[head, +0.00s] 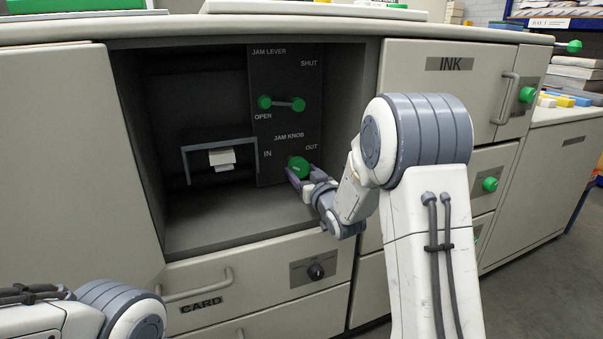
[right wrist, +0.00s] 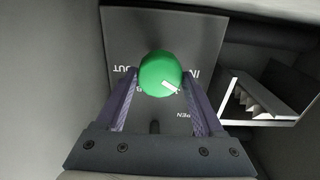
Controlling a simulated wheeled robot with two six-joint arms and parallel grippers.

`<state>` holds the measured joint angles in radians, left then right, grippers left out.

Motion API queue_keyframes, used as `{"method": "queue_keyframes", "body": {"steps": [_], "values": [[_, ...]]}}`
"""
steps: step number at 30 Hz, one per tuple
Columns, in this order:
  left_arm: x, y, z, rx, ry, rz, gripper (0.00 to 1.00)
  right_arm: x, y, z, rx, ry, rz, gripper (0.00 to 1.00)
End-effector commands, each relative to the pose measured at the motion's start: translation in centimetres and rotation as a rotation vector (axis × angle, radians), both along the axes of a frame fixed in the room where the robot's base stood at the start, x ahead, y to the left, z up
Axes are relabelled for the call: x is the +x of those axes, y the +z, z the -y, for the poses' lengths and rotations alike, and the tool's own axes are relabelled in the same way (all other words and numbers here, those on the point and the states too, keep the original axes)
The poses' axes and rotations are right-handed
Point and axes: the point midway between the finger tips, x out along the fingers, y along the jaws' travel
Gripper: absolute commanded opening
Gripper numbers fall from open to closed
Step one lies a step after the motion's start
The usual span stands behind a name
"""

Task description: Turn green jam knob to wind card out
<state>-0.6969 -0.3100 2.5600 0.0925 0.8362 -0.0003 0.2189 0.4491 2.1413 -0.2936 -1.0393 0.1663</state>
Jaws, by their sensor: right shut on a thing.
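The green jam knob (head: 298,166) is low on the dark panel (head: 285,60) inside the open bay, between the words IN and OUT. My right gripper (head: 297,172) is shut on the knob. In the right wrist view the knob (right wrist: 160,74) sits between the two purple fingers, and a white mark on its face points to the lower right of that picture. A white card (head: 222,159) shows at the dark bracket (head: 217,142) left of the panel. My left arm shows at the lower left, but its gripper is out of the picture.
The jam lever (head: 285,104) with green ends lies roughly level above the knob, with OPEN and SHUT printed near it. The bay's floor (head: 235,230) is bare. A CARD drawer (head: 200,304) is below, and INK cabinets (head: 450,90) stand to the right.

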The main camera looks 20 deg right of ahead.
Motion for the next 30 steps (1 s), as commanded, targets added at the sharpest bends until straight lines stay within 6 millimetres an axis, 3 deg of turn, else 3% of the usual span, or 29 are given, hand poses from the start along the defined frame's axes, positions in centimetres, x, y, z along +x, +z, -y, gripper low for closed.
{"method": "queue_keyframes", "body": {"steps": [11, 30], "values": [[0.0, 0.9, 0.0, 0.0, 0.0, 0.0, 0.5, 0.0, 0.1, -0.1, 0.194, 0.003, -0.009, 0.14], [0.0, 3.4, 0.0, 0.0, 0.0, 0.0, 0.5, 0.0, 0.1, 0.0, 0.797, 0.002, -0.03, 0.14]]}}
